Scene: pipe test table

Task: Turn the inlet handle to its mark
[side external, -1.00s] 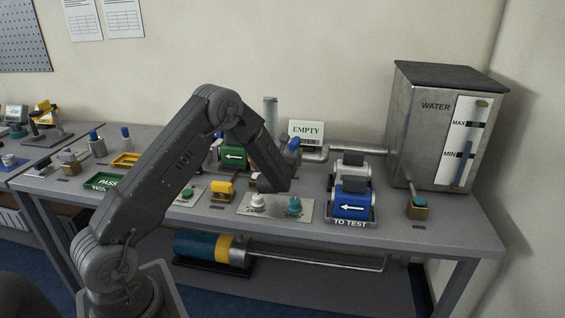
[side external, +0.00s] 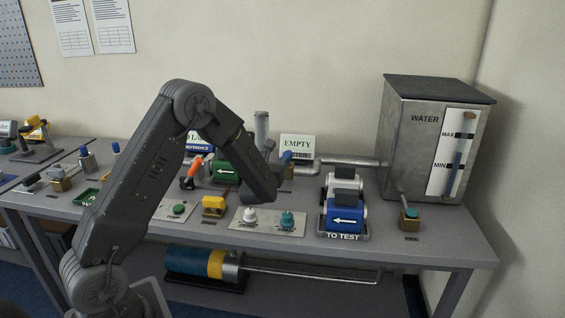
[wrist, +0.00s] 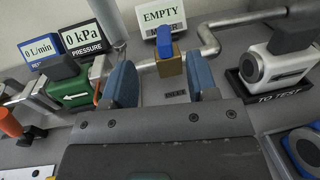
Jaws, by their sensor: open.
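The inlet handle (wrist: 164,38) is a blue lever on a brass valve block (wrist: 171,66), with a dark label in front of it, in the wrist view. The handle stands roughly upright there; its mark cannot be made out. In the side view the blue handle (side external: 287,158) is just right of my gripper (side external: 270,150), which my wrist partly hides. In the wrist view my gripper (wrist: 162,80) is open and empty. Its two blue-grey fingers stand left and right of the valve block, which appears beyond them; I see no contact.
A green meter (wrist: 75,85) and an orange handle (wrist: 10,122) are on the left. A white meter (wrist: 275,65) is on the right, and a grey pipe (wrist: 208,40) runs behind. The EMPTY sign (side external: 297,145) stands behind the valve. A water tank (side external: 400,140) is at far right.

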